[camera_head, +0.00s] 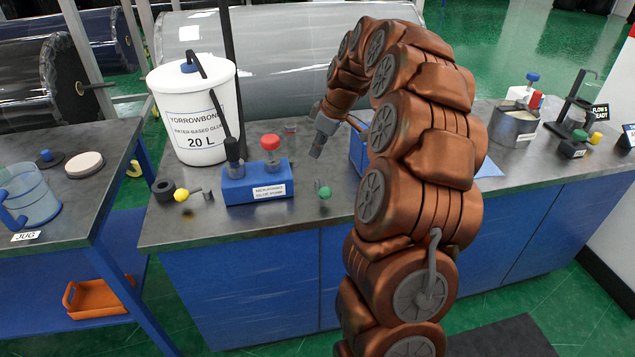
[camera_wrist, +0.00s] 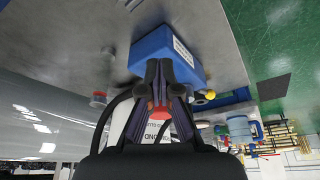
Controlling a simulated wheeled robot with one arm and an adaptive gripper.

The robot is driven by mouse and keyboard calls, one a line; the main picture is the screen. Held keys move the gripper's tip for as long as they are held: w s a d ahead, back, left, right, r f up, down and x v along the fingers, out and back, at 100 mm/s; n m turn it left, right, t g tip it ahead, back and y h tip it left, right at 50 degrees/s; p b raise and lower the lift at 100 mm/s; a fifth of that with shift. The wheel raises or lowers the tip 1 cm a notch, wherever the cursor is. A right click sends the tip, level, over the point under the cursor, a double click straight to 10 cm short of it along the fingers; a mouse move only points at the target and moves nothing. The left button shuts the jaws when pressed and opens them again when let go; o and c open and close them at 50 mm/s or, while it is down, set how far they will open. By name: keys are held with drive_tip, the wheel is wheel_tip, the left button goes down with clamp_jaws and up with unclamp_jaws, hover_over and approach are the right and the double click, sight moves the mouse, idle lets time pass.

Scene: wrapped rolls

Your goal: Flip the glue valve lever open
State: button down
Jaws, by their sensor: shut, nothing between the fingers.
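A small lever with a yellow ball (camera_head: 181,195) sits at the front left of the workbench, beside a black round part. A lever with a green ball (camera_head: 325,192) stands near the front edge, right of the blue glue pump (camera_head: 258,184). I cannot tell which of them is the glue valve lever. The pump has a red button and also shows in the wrist view (camera_wrist: 155,45). My gripper (camera_head: 316,153) is above the bench, right of and behind the pump, apart from both levers. In the wrist view its fingers (camera_wrist: 160,75) are shut and empty, partly covering the pump.
A white 20 L glue bucket (camera_head: 193,110) stands behind the pump, with a dark hose rising nearby. A blue box is partly hidden behind my arm. A metal pot (camera_head: 513,126) and a black stand (camera_head: 580,105) are at the right. The bench front has free room.

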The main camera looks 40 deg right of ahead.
sight(323, 188)
drive_tip(key=p+x, duration=0.3)
drive_tip(key=x, duration=0.6)
drive_tip(key=shift+w+a+f, duration=0.1)
drive_tip(key=shift+a+f, duration=0.1)
drive_tip(key=shift+f, duration=0.05)
drive_tip(key=shift+s+d+f+p, duration=0.3)
drive_tip(key=shift+s+d+p, duration=0.05)
drive_tip(key=shift+s, duration=0.2)
drive_tip(key=shift+s+d+f+p, duration=0.3)
drive_tip(key=shift+s+d+p, duration=0.05)
drive_tip(key=shift+s, duration=0.15)
drive_tip(key=shift+s+d+f, duration=0.25)
drive_tip(key=shift+s+f, duration=0.1)
drive_tip(key=shift+s, duration=0.1)
